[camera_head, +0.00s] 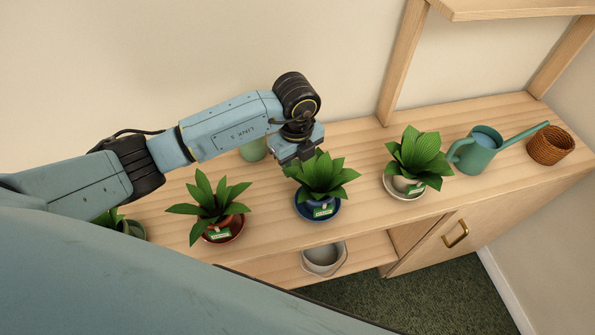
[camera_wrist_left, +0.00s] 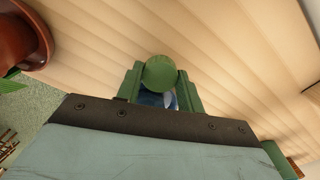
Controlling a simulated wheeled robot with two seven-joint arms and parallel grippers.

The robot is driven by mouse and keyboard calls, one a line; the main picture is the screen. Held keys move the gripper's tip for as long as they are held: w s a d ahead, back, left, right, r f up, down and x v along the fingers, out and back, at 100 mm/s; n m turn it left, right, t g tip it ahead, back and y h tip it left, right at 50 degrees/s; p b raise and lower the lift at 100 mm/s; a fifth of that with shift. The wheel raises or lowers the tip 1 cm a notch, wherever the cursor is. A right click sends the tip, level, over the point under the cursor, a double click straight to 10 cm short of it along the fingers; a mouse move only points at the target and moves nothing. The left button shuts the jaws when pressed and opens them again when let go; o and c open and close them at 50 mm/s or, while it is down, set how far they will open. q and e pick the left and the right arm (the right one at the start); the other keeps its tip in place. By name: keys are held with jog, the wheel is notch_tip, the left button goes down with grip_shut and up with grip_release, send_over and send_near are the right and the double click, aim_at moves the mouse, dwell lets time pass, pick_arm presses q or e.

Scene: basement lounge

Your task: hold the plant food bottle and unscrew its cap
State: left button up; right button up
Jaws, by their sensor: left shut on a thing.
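The plant food bottle shows in the left wrist view as a round green cap (camera_wrist_left: 160,73) with a small patch of blue and white body (camera_wrist_left: 150,98) by it. My left gripper (camera_wrist_left: 160,82) has a green finger on each side of the bottle and is shut on it. I cannot tell how much of the grip is on the cap and how much on the body. In the head view my left gripper (camera_head: 297,155) is over the wooden shelf top, just behind the plant in the blue pot, and the bottle is hidden there. My right gripper is not in view.
Potted plants stand along the front of the shelf top (camera_head: 360,150): one in a terracotta pot (camera_head: 222,230), one in a blue pot (camera_head: 318,209), one in a pale pot (camera_head: 403,186). A pale green container (camera_head: 253,149) is behind my arm. A watering can (camera_head: 477,153) and wicker basket (camera_head: 550,146) stand right.

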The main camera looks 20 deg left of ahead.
aim_at(297, 165)
pick_arm(q)
jog(key=shift+f, duration=1.85)
jog(key=shift+f+b, duration=0.2)
jog(key=shift+b, duration=0.1)
jog(key=o, duration=1.1)
notch_tip(297, 165, up, 12)
jog(key=shift+r+p, duration=0.2)
jog(key=shift+p, duration=0.55)
jog(key=shift+s, duration=0.15)
